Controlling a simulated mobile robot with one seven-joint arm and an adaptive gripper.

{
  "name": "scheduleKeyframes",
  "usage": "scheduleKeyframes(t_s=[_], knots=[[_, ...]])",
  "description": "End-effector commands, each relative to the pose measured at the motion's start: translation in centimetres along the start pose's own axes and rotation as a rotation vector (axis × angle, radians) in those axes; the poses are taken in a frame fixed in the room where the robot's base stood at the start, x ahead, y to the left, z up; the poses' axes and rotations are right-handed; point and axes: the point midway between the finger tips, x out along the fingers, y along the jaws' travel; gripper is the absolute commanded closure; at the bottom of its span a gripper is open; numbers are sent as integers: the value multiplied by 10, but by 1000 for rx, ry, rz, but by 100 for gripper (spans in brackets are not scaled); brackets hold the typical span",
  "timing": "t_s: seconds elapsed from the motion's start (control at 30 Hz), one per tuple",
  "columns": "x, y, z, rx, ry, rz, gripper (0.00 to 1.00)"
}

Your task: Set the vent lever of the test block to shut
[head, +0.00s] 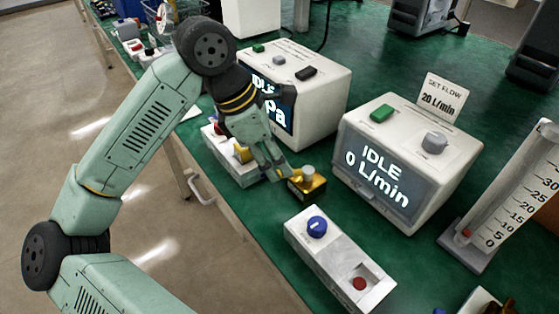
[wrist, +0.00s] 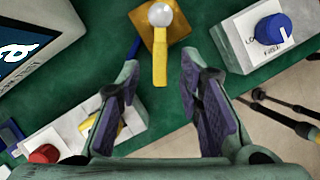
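A brass block (head: 312,185) with a round silver knob sits on the green bench, in front of the two display boxes. In the wrist view this block (wrist: 168,38) is at the top centre, and a yellow lever (wrist: 160,66) runs from the silver knob (wrist: 160,15) down the picture. My gripper (head: 276,170) is just left of the block in the head view. In the wrist view my gripper (wrist: 158,70) is open, its dark pads on either side of the lever's free end with gaps on both sides. Whether it is level with the lever I cannot tell. No lever markings are readable.
A white box with a blue knob (head: 317,226) stands in front right of the block. A white box with a red knob (wrist: 43,154) and a yellow part is on the other side. The "IDLE 0 L/min" box (head: 405,165) stands behind right. The bench edge is close.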

Motion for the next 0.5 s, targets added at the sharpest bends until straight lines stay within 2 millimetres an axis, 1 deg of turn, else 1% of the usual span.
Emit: scheduleKeyframes(t_s=[0.1, 0.2, 0.5], knots=[[13, 0, 0, 0, -2, -1, 67], [19, 0, 0, 0, -2, 0, 67], [21, 0, 0, 0, -2, 0, 67]])
